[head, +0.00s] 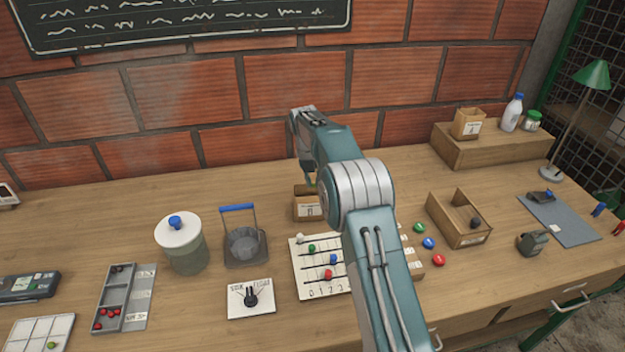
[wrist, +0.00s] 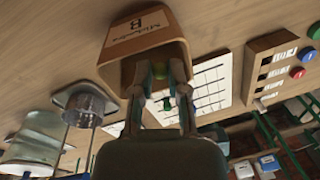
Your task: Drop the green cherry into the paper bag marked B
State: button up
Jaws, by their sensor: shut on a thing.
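The paper bag marked B (wrist: 148,38) is open-topped; its label reads "Midnortha B" or similar in the wrist view. In the head view the bag (head: 306,204) stands behind the peg board, partly hidden by my arm. My gripper (wrist: 160,72) is shut on a small green cherry (wrist: 159,71) between its fingertips. The fingertips overlap the bag's open mouth in the wrist view; how deep they are cannot be told. In the head view the gripper (head: 308,180) is just above the bag, mostly hidden by my arm. The held cherry is not visible there.
A peg board (head: 308,282) with coloured beads stands in front of the bag. A wire-handled cup (head: 245,247) and lidded jar (head: 181,250) stand left. A wooden bin (head: 441,222) is right. A white tray (head: 28,334) at front left holds a green bead.

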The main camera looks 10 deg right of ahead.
jog(key=o, duration=0.7)
jog(key=shift+d, duration=0.1)
jog(key=shift+r, duration=0.1)
jog(key=shift+a+r, duration=0.2)
jog(key=shift+r, duration=0.15)
jog(key=r, duration=0.7)
jog(key=a+r, duration=0.1)
jog(key=r, duration=0.3)
jog(key=shift+w, duration=0.3)
